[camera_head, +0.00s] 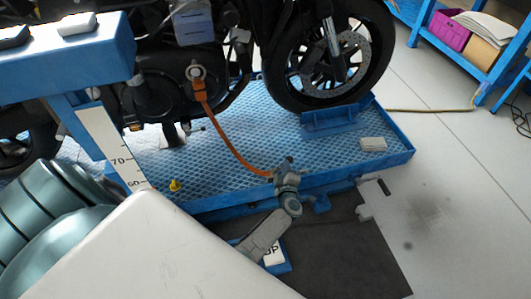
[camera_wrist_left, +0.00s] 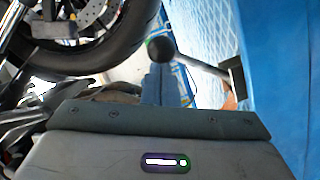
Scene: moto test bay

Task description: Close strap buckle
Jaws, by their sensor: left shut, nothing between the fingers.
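The strap buckle (camera_head: 286,174) is a grey metal piece at the front edge of the blue platform, at the lower end of the orange strap (camera_head: 222,134). In the left wrist view, a lever (camera_wrist_left: 203,67) with a black ball knob (camera_wrist_left: 160,48) juts out from a dark block (camera_wrist_left: 235,77). My left gripper (camera_head: 281,213) reaches in from the lower left, shut and empty, with its tip close to the knob. In the left wrist view its fingers (camera_wrist_left: 160,74) point at the knob; I cannot tell whether they touch. My right gripper is not in view.
A motorcycle wheel (camera_head: 288,78) stands on the blue platform (camera_head: 235,125) behind the buckle, beside a blue chock (camera_head: 333,117). A small yellow piece (camera_head: 175,186) is on the platform's left part. A blue shelf (camera_head: 462,52) stands at upper right. Open floor (camera_head: 455,165) lies right.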

